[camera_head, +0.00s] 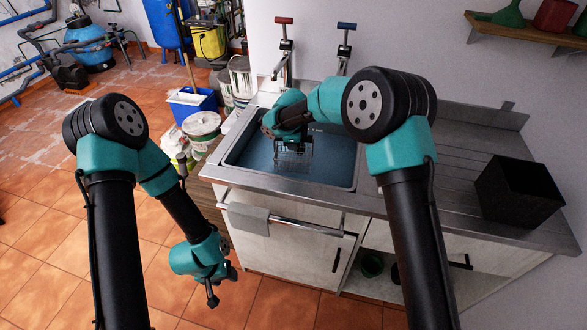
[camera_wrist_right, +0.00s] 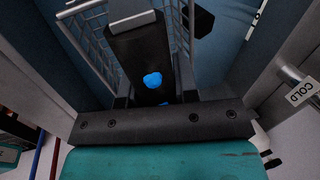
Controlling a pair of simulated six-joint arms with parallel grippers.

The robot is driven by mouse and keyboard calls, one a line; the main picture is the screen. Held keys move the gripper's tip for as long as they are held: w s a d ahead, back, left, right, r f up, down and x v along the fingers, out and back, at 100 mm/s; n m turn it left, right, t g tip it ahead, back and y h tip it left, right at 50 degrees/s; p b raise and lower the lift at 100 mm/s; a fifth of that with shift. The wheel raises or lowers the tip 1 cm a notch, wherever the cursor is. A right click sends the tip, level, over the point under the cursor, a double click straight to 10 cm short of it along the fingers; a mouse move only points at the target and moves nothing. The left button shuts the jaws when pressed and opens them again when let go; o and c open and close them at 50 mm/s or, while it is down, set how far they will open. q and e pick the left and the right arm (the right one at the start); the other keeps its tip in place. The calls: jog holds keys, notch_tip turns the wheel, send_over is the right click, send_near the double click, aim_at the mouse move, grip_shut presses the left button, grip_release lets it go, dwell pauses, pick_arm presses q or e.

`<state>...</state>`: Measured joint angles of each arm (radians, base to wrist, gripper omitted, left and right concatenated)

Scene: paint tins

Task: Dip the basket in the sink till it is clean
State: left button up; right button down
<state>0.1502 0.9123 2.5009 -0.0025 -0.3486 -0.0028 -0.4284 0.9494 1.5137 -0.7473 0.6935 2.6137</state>
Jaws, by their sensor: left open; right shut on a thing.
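The sink (camera_head: 235,158) is set in the counter and looks blue inside. The wire basket (camera_head: 294,158) is in the sink area below my right gripper (camera_head: 291,140), upright as far as I can tell. My right gripper is shut on it; the grip point is partly hidden by my arm. In the right wrist view the basket's wire mesh (camera_wrist_right: 90,42) shows beyond the dark gripper (camera_wrist_right: 150,70), with blue spots in front. I cannot tell how deep the basket sits. My left gripper (camera_head: 223,284) is open and empty, low in front of the cabinet.
A red-handled tap (camera_head: 284,50) and a blue-handled tap (camera_head: 343,50) stand behind the sink. A black box (camera_head: 518,192) stands on the right of the counter. A grey cloth (camera_head: 249,218) hangs on the front rail. Paint tins (camera_head: 202,125) and a blue bin (camera_head: 192,103) stand left.

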jog(key=shift+r, duration=4.6)
notch_tip(320, 180, up, 4)
